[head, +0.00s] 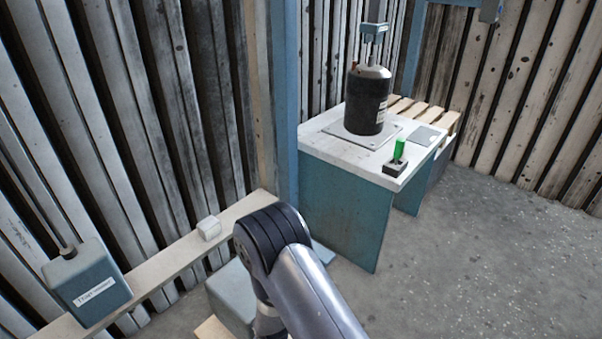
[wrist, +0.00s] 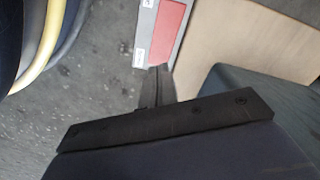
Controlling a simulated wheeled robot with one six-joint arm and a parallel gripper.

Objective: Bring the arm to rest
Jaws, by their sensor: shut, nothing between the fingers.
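My arm rises from the bottom of the head view, with a grey link and a dark joint at the middle bottom. My gripper is hidden in the head view. In the wrist view my gripper (wrist: 158,85) shows as dark fingers close together, shut with nothing between them.
A white-topped table (head: 325,145) with teal sides holds a black cylinder (head: 367,98) and a green indicator on a small block (head: 397,160). Floor at right (head: 480,260) is clear.

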